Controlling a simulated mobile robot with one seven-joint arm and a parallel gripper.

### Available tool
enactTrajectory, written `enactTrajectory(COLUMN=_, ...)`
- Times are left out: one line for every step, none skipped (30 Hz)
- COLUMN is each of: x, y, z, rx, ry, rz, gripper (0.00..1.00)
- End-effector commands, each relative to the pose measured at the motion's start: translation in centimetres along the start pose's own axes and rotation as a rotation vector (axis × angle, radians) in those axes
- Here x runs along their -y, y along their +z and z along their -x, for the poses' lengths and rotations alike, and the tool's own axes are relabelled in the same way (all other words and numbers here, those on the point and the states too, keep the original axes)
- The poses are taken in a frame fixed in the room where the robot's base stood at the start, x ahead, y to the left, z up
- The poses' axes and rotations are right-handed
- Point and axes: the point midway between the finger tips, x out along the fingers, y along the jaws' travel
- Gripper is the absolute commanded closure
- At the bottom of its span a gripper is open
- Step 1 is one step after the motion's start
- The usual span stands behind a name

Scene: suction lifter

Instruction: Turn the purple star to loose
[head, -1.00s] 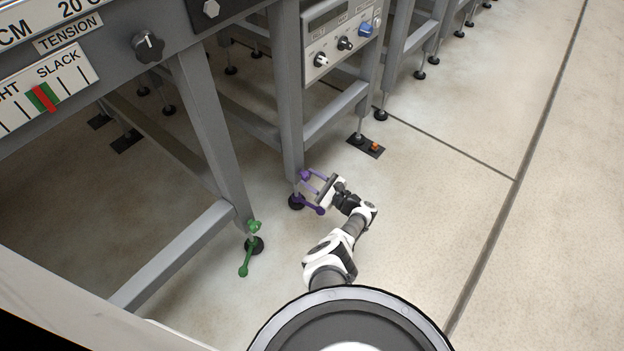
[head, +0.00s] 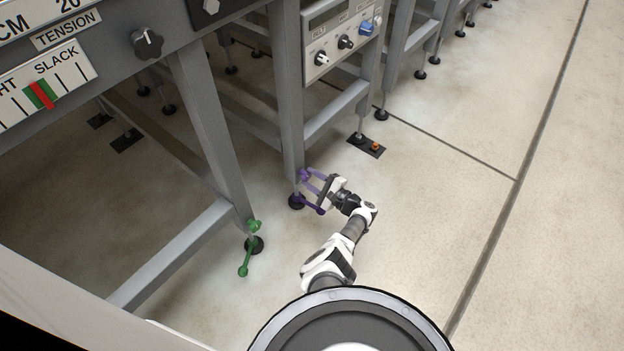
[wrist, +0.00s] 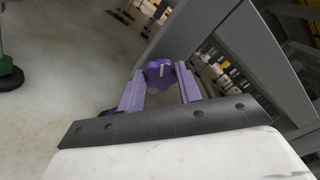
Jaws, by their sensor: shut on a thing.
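The purple star (head: 304,174) is a small lobed knob on the lower part of a grey frame leg, just above a black foot. In the wrist view the star (wrist: 159,73) sits between the two purple-looking fingers of my gripper (wrist: 160,80), which is shut on it. In the head view my gripper (head: 311,180) reaches the star from the right. A purple lever (head: 313,207) sticks out to the right below it, near the foot. Any mark showing tight or loose on the star cannot be made out.
A green star and lever (head: 249,250) are on the neighbouring leg at the left. A grey frame leg (wrist: 250,50) rises close beside the fingers. The floor to the right is clear.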

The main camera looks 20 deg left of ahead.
Motion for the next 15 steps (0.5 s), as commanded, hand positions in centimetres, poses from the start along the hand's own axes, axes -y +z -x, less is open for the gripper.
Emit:
enactTrajectory(x=-0.02, y=-0.03, z=0.06, rx=-0.001, ry=0.0, rz=0.0, gripper=0.88)
enactTrajectory(x=-0.02, y=-0.03, z=0.06, rx=-0.001, ry=0.0, rz=0.0, gripper=0.88)
enactTrajectory(x=-0.02, y=-0.03, z=0.06, rx=-0.001, ry=0.0, rz=-0.001, gripper=0.88)
enactTrajectory(x=-0.03, y=-0.03, z=0.06, rx=-0.001, ry=0.0, rz=-0.001, gripper=0.88)
enactTrajectory(x=-0.02, y=-0.03, z=0.06, rx=-0.001, ry=0.0, rz=-0.001, gripper=0.88)
enactTrajectory(x=-0.02, y=-0.03, z=0.06, rx=-0.001, ry=0.0, rz=-0.001, gripper=0.88)
enactTrajectory(x=-0.02, y=-0.04, z=0.06, rx=-0.001, ry=0.0, rz=-0.001, gripper=0.88)
enactTrajectory(x=-0.03, y=-0.04, z=0.06, rx=-0.001, ry=0.0, rz=-0.001, gripper=0.63)
enactTrajectory(x=-0.03, y=-0.04, z=0.06, rx=-0.001, ry=0.0, rz=-0.001, gripper=0.58)
enactTrajectory(x=-0.03, y=-0.04, z=0.06, rx=-0.001, ry=0.0, rz=-0.001, gripper=0.54)
enactTrajectory(x=-0.02, y=-0.03, z=0.05, rx=-0.001, ry=0.0, rz=-0.001, gripper=0.5)
enactTrajectory(x=-0.02, y=-0.03, z=0.05, rx=-0.001, ry=0.0, rz=-0.001, gripper=0.45)
enactTrajectory(x=-0.02, y=-0.03, z=0.05, rx=-0.001, ry=0.0, rz=-0.001, gripper=0.44)
enactTrajectory(x=-0.02, y=-0.03, z=0.04, rx=-0.001, ry=0.0, rz=-0.001, gripper=0.44)
enactTrajectory(x=-0.02, y=-0.02, z=0.04, rx=-0.001, ry=0.0, rz=-0.001, gripper=0.44)
